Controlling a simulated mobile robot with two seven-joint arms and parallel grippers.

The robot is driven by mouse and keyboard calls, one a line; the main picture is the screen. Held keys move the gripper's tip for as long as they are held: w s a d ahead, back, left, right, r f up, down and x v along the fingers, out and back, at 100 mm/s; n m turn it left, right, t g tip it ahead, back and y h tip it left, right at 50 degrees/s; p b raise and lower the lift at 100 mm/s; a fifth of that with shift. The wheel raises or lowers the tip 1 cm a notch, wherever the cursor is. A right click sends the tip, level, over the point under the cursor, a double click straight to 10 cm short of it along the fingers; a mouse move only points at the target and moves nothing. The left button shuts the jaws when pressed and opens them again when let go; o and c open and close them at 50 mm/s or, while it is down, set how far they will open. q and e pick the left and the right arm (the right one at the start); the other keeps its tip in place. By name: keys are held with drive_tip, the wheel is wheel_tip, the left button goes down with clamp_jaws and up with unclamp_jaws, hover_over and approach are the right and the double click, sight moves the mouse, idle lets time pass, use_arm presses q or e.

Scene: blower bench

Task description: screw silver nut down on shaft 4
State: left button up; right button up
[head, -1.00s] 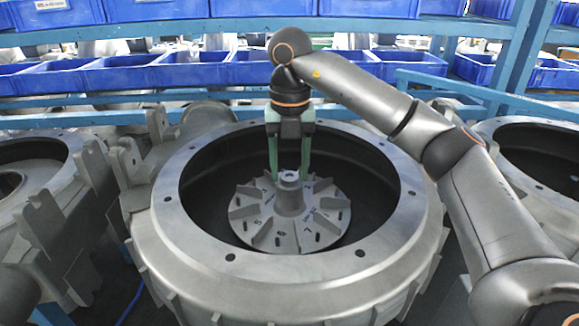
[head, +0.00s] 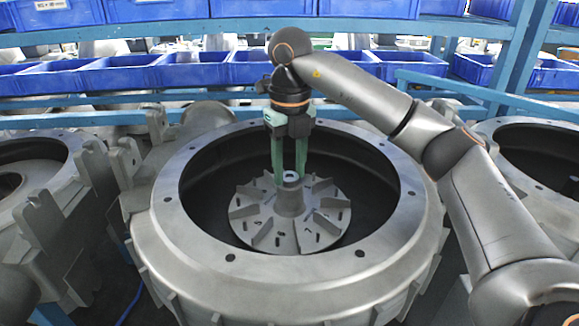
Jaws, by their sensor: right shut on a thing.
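My right gripper (head: 290,178) points straight down over the middle of the blower housing. Its green fingers are shut on the silver nut (head: 290,176), a small bright ring at the top of the impeller's hub. The shaft is hidden by the nut, hub and fingers, and no number on it can be read. The grey finned impeller (head: 268,230) lies flat inside the round housing (head: 200,243). How far down the nut sits cannot be told. My left gripper is out of view.
The housing's wide bolt-holed rim surrounds the gripper's work spot. Similar castings stand at the left (head: 40,230) and right (head: 540,150). Blue bins (head: 190,72) on blue racks fill the back. A blue rail (head: 440,90) runs behind my right arm.

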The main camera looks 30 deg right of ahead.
clamp_jaws()
drive_tip(key=m, duration=1.4)
drive_tip(key=shift+m, duration=0.4)
drive_tip(key=m, duration=1)
drive_tip(key=o, duration=0.6)
unclamp_jaws()
drive_tip(key=shift+o, duration=0.2)
